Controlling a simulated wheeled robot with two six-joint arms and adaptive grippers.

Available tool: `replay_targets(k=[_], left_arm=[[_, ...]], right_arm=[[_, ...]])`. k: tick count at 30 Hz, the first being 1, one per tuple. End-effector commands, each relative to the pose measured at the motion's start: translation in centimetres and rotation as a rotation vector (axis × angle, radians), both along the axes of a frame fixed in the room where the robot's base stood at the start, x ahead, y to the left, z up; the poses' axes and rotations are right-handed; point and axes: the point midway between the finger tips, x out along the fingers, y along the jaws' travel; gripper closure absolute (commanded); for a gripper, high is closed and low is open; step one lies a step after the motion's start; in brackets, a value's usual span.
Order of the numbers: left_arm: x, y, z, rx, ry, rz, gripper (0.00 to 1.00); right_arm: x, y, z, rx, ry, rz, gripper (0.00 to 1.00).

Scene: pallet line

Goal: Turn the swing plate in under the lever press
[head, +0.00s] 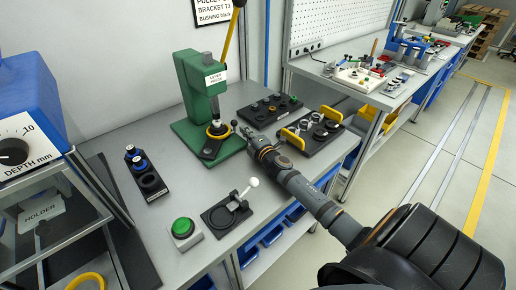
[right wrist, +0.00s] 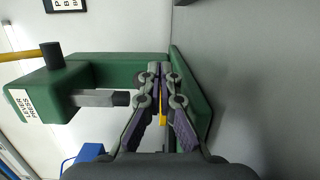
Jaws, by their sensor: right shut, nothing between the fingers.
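The green lever press (head: 198,90) stands on the bench with its yellow lever (head: 231,38) raised. Its ram (right wrist: 95,98) shows in the right wrist view. On the press's green base, the dark swing plate (head: 210,150) sticks out towards the front, with a yellow ring (head: 219,131) near the ram. Whether the plate is fully under the ram cannot be told. My right gripper (head: 240,129) is beside the press, to the right of the plate. Its fingers (right wrist: 158,72) are shut and empty; whether they touch the plate is unclear. My left gripper is not in view.
Black trays with parts (head: 268,110) and yellow handles (head: 293,139) stand right of the press. A green button (head: 183,228), a toggle clamp fixture (head: 226,214) and a black holder (head: 150,183) lie in front. The bench between them is clear.

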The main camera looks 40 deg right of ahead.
Motion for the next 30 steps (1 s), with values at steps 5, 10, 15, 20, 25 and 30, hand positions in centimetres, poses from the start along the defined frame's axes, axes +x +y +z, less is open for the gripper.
replay_targets(k=[5, 10, 15, 20, 25, 30], left_arm=[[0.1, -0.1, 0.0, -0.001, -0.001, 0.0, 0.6], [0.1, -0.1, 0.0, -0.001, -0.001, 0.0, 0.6], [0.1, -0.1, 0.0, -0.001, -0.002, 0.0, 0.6], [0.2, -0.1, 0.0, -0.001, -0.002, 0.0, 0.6], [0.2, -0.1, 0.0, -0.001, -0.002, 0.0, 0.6], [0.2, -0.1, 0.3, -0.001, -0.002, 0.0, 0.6]], right_arm=[[-3.8, 0.4, -0.1, -0.008, 0.003, 0.003, 1.0], [-7.5, 0.8, 0.0, -0.007, 0.001, 0.007, 1.0], [-9.6, 0.9, 0.0, -0.004, -0.001, 0.002, 1.0], [-10.1, 1.0, 0.1, 0.001, -0.004, 0.003, 1.0], [-10.1, 0.9, 0.1, 0.002, -0.004, 0.002, 1.0], [-10.1, 0.9, 0.4, 0.002, -0.004, 0.002, 1.0]])
